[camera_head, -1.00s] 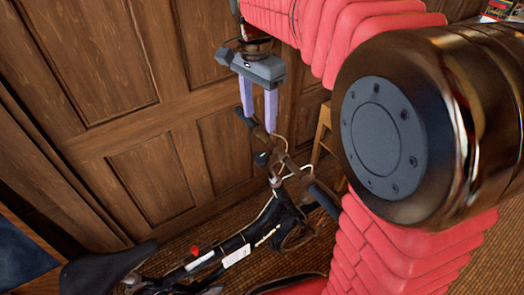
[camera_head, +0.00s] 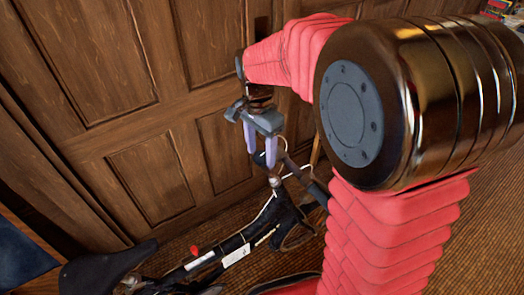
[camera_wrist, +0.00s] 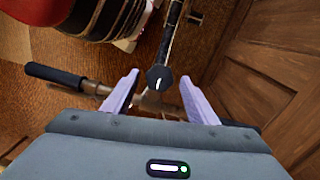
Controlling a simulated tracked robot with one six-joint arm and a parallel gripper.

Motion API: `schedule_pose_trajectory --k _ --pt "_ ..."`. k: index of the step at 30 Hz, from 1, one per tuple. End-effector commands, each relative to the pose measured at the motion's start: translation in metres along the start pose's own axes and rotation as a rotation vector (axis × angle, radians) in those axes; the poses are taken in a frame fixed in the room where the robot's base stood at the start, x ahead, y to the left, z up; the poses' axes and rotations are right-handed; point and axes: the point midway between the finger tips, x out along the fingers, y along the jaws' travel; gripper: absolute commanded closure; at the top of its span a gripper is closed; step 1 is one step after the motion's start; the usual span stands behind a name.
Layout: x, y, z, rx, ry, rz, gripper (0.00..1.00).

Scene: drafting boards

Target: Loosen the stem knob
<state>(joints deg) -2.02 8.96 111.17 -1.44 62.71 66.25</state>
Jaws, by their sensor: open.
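The stem knob (camera_wrist: 159,78) is a small dark faceted knob with a white mark, at the centre of the wrist view. It sits on a folding bike's handlebar stem and shows small and dark, partly hidden, in the head view (camera_head: 259,160). My gripper (camera_wrist: 158,75) is open, with one pale lilac finger on each side of the knob in the picture. I cannot tell if the fingertips reach its depth. In the head view, the gripper (camera_head: 261,157) points down over the handlebar area, its fingers apart.
The handlebar's black grip (camera_wrist: 52,74) lies left in the wrist view. The bike's black frame (camera_head: 232,246) and saddle (camera_head: 108,266) lie below and left of my gripper in the head view. A panelled wooden wall (camera_head: 150,120) stands close behind. Brown carpet (camera_head: 450,245) is clear at right.

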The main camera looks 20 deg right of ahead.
Motion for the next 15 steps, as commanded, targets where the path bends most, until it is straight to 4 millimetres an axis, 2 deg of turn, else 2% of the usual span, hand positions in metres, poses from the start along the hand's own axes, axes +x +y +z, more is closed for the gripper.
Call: schedule_pose_trajectory --k 11,15 --pt "0.0045 -0.0001 0.0002 -0.001 0.0 -0.001 0.48" --pt "0.0044 -0.0002 0.0003 -0.001 0.0 -0.001 0.58"
